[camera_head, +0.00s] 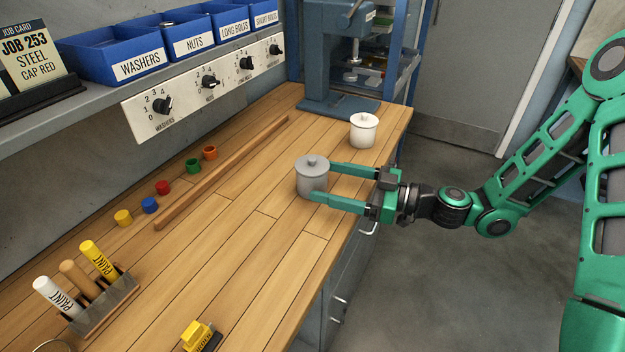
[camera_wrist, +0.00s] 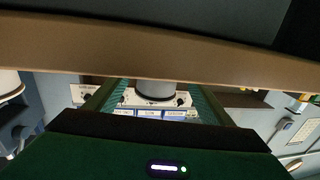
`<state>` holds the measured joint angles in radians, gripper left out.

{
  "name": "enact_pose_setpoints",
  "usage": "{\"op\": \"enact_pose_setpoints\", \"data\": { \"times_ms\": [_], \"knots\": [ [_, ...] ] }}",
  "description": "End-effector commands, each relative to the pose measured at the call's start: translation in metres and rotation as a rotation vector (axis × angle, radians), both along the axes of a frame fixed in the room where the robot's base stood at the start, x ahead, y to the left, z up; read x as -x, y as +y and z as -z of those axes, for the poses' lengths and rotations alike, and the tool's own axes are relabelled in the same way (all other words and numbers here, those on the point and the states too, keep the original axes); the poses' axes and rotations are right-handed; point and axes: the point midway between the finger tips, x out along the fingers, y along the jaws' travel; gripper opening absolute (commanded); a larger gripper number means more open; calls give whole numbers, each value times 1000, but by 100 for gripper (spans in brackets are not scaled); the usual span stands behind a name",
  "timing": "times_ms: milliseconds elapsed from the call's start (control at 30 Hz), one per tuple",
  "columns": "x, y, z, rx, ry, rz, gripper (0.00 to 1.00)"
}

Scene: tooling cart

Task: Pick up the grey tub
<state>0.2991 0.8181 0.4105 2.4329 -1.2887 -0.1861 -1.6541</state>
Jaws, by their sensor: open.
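The grey tub (camera_head: 311,180), a round lidded pot with a knob, stands upright on the wooden bench near its right edge. My gripper (camera_head: 321,182) is open and level, reaching in from the right. Its near finger crosses in front of the tub's lower side. Its far finger reaches the tub's right edge, and its tip may be hidden behind the tub. In the wrist view the tub (camera_wrist: 156,91) shows between the two green fingers, partly cut off by a brown band. I cannot tell whether either finger touches it.
A white lidded tub (camera_head: 363,131) stands behind the far finger, near a blue press (camera_head: 338,70). A wooden rod (camera_head: 222,172) and several coloured caps (camera_head: 163,188) lie left. A paint-marker rack (camera_head: 105,300) and yellow object (camera_head: 197,335) are in front. The bench middle is clear.

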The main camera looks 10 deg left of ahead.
Motion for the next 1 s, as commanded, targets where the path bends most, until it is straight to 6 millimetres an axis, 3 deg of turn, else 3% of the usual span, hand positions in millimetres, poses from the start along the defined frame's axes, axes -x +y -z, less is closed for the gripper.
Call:
{"op": "enact_pose_setpoints", "data": {
  "times_ms": [300,633,867,1000],
  "knots": [
    [-12,40,-3,0,-3,-3,75],
    [-14,45,-2,0,-1,0,75],
    [-14,44,-2,0,-1,0,20],
    [-14,44,-2,0,-1,0,20]
  ]
}}
